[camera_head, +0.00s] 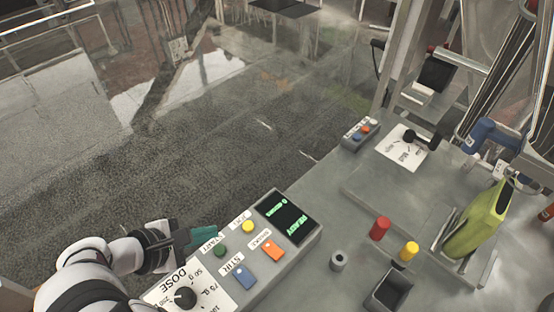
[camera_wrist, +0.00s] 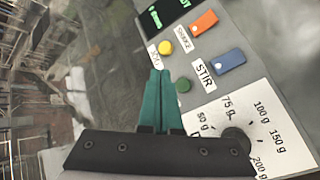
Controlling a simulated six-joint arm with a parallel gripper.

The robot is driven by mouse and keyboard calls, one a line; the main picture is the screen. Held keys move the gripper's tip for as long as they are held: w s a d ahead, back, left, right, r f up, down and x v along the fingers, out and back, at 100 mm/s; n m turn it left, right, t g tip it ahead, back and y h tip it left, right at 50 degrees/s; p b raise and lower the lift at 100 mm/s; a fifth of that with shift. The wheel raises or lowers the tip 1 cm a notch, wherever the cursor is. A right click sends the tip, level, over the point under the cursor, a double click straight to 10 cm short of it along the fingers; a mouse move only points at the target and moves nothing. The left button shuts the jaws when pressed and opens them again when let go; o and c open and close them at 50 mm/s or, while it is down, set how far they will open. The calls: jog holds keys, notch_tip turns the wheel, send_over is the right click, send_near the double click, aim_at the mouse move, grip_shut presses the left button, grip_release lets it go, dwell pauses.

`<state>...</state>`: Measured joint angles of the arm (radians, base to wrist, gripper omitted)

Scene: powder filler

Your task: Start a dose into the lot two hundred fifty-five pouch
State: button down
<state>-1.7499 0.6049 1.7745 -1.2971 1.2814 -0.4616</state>
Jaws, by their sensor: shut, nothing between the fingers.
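My gripper (camera_head: 207,236) has teal fingers pressed together and empty. They lie at the left edge of the grey control panel, beside the green button (camera_head: 221,251) labelled START. In the wrist view the fingertips (camera_wrist: 160,76) are just left of the green button (camera_wrist: 183,85); whether they touch the panel I cannot tell. The display (camera_head: 283,216) shows green text, apparently READY. The DOSE dial (camera_head: 185,297) has a black knob, also in the wrist view (camera_wrist: 236,139); its setting is unclear. A yellow-green pouch (camera_head: 480,222) stands at the right; no lot number is legible.
A yellow button (camera_head: 248,227), an orange SHAKE switch (camera_head: 273,250) and a blue STIR switch (camera_head: 244,277) share the panel. Red (camera_head: 379,228) and yellow (camera_head: 408,251) capped items stand right of it. A second dial (camera_head: 406,138) and a small button box (camera_head: 360,132) are farther back.

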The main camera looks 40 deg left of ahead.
aim_at(215, 252)
jog(key=shift+f, duration=2.55)
jog(key=shift+f, duration=0.4)
jog(key=shift+f, duration=0.4)
dwell(0.4)
jog(key=shift+r, duration=0.85)
jog(key=shift+r, duration=0.1)
jog(key=shift+r, duration=2.4)
